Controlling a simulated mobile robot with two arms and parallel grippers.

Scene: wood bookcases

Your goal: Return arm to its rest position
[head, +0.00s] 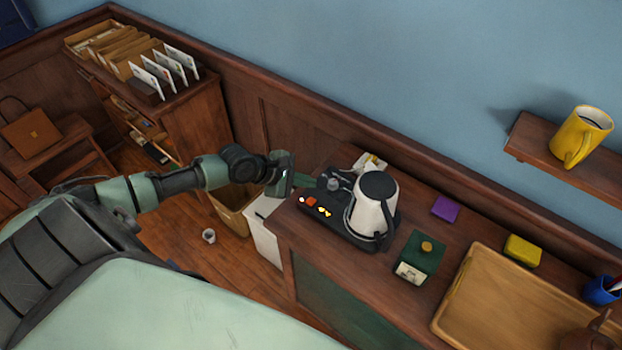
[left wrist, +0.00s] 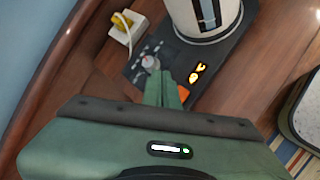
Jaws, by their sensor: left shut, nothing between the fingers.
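My left arm comes in from the left in the head view. My left gripper (head: 310,182) is at the near left end of the wooden cabinet top, beside the black kettle base (head: 345,230). In the left wrist view the green fingers (left wrist: 163,88) are shut and empty, close to the round grey knob (left wrist: 149,62) on the base. I cannot tell whether they touch it. A white kettle (head: 373,203) with a black lid and handle stands upright on the base. Orange and yellow lights glow on the base panel. My right gripper is out of view.
The cabinet top (head: 300,240) also holds a green box (head: 420,258), a purple block (head: 445,208), a yellow block (head: 522,250) and a wooden tray (head: 455,305). A bin (head: 232,210) and small cup (head: 209,236) are on the floor. A yellow mug (head: 580,138) stands on the wall shelf.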

